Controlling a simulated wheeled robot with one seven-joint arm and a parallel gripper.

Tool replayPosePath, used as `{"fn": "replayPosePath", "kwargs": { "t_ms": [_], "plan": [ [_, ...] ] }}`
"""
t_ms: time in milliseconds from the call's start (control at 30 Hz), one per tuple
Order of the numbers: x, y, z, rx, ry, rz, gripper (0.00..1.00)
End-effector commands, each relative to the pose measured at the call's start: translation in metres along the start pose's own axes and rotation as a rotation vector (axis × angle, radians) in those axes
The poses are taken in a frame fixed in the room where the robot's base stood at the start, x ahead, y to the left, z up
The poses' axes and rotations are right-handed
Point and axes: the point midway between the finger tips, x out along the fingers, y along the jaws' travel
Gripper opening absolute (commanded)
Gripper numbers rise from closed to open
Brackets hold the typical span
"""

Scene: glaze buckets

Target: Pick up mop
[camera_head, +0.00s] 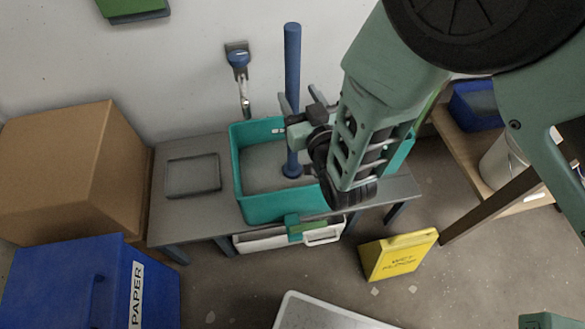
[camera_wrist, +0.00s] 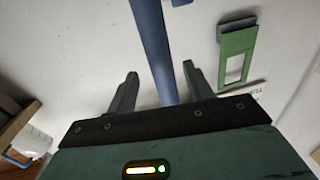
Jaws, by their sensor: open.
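The mop (camera_head: 292,55) is a blue pole standing upright in a teal tub (camera_head: 275,207), with a wider blue foot at the tub floor. My gripper (camera_head: 300,99) is open around the height of the pole's middle, one finger on each side of it in the picture. In the wrist view the mop pole (camera_wrist: 153,40) runs between the open fingers of my gripper (camera_wrist: 160,72), nearer the right finger. No grip on the pole shows. I cannot tell how deep the pole sits between the fingers.
The tub stands on a grey bench (camera_head: 160,215) against the wall, with a flat tray (camera_head: 193,175) at left. A cardboard box (camera_head: 75,160) and blue paper bin (camera_head: 70,285) stand left. A yellow wet-floor sign (camera_head: 398,255) stands on the floor.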

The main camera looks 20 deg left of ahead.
Motion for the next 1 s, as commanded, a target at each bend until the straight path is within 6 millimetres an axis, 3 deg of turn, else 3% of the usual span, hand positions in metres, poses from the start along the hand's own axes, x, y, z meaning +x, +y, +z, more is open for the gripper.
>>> {"fn": "replayPosePath", "kwargs": {
  "t_ms": [200,500,533,700,1000],
  "plan": [
    [0.031,-0.002,0.002,0.0,0.002,0.0,0.51],
    [0.037,-0.002,0.001,0.0,0.001,0.0,0.51],
    [0.037,-0.002,0.001,0.0,0.001,0.0,0.49],
    [0.037,-0.002,0.001,0.0,0.001,0.0,0.01],
    [0.037,-0.002,0.0,0.001,0.003,0.0,0.0]
  ]
}}
